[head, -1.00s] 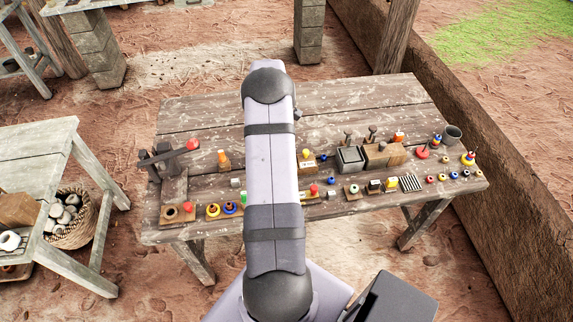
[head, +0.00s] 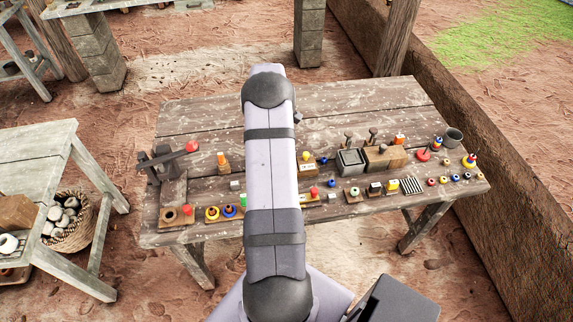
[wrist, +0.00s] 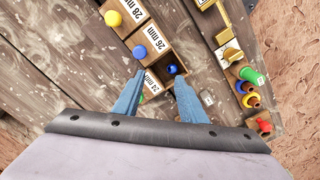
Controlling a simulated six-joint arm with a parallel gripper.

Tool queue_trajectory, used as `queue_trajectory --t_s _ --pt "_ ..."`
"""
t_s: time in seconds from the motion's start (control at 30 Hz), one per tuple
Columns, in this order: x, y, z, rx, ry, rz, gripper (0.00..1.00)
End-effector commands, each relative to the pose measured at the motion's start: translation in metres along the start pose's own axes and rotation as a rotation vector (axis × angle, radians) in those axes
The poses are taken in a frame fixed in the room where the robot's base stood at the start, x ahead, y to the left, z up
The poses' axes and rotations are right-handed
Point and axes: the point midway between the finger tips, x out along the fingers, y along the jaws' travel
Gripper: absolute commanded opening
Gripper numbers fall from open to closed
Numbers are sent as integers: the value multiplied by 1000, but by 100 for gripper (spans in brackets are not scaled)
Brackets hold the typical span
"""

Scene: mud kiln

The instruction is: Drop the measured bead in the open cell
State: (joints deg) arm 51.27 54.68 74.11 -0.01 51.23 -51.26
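In the wrist view, a small dark blue bead (wrist: 173,69) shows inside the dark square opening of the open cell (wrist: 182,71), beside the 26 mm label. Whether it rests on the cell floor cannot be told. My gripper (wrist: 160,77) is open above this cell, its two blue-grey fingers apart and nothing between them. The left fingertip is near a larger blue knob (wrist: 139,52); the right one is near the cell's edge. In the head view my arm hides the gripper and the cell.
A yellow knob (wrist: 113,18) sits beside the 28 mm label, and a green one (wrist: 142,98) is partly behind the left finger. A small light cube (wrist: 207,98) lies right of the fingers.

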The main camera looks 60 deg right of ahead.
Motion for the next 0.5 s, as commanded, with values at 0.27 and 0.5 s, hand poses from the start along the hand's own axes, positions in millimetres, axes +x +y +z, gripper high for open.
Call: queue_trajectory --t_s 0.27,0.5 --pt "-33 1 -1 0 3 4 38" --pt "-60 0 0 0 1 2 38"
